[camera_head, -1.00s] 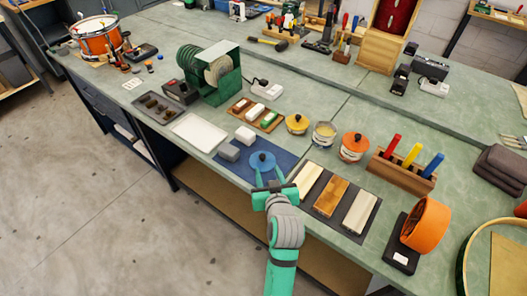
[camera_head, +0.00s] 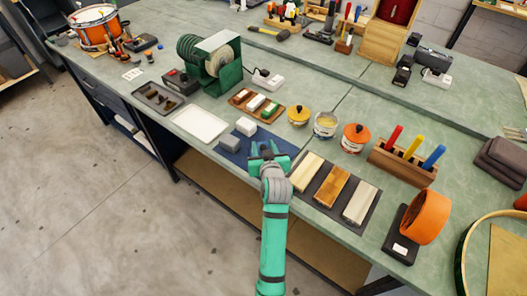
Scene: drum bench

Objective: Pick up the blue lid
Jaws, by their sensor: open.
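The blue lid (camera_head: 266,149) lies on the dark blue mat (camera_head: 236,158) near the front edge of the bench. It is mostly hidden behind my gripper, and only a little of it shows between the fingers. My gripper (camera_head: 268,148) is open over the lid, with its fingers to either side. I cannot tell whether the fingers touch the lid.
An open tin (camera_head: 325,126) stands between a yellow-lidded tin (camera_head: 298,116) and an orange-lidded tin (camera_head: 355,138). A tray of bars (camera_head: 333,188) lies close on the right.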

